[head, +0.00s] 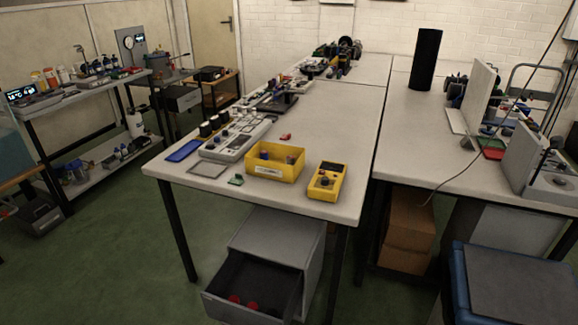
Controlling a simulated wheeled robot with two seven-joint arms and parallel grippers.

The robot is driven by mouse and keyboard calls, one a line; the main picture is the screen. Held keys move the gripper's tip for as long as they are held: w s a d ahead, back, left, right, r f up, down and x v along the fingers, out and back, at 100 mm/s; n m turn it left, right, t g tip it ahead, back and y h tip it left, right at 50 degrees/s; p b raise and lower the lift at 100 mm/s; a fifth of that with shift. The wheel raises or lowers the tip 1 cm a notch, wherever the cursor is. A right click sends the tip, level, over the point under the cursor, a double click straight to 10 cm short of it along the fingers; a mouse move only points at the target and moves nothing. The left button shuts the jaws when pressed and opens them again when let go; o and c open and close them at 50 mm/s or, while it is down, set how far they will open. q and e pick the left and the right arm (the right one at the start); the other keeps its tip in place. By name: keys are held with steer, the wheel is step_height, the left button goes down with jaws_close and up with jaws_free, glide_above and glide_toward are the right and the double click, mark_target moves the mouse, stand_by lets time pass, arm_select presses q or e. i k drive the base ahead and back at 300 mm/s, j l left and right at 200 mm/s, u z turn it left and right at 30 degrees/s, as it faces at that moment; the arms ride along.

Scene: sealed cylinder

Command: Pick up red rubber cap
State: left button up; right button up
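Red round pieces (235,299) lie inside the open drawer (240,283) under the front table; they are too small for me to tell whether one is the red rubber cap. Another small red piece (285,136) lies on the tabletop behind the yellow bin. A tall black cylinder (426,60) stands upright on the right bench. Neither of my grippers is in view.
The white table (340,150) carries a yellow bin (275,171) with small parts, a yellow meter (327,182), a blue tray (184,150) and a grey instrument. A blue-edged container (515,250) stands at lower right.

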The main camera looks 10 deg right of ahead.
mark_target(235, 299)
steer(key=i+j+z, duration=0.3)
steer(key=j, duration=0.3)
steer(key=i+j+z, duration=0.1)
steer(key=i+j, duration=0.15)
steer(key=i+j+z, duration=0.15)
steer(key=j, duration=0.3)
steer(key=i+j+z, duration=0.15)
steer(key=j, duration=0.2)
steer(key=k, duration=0.05)
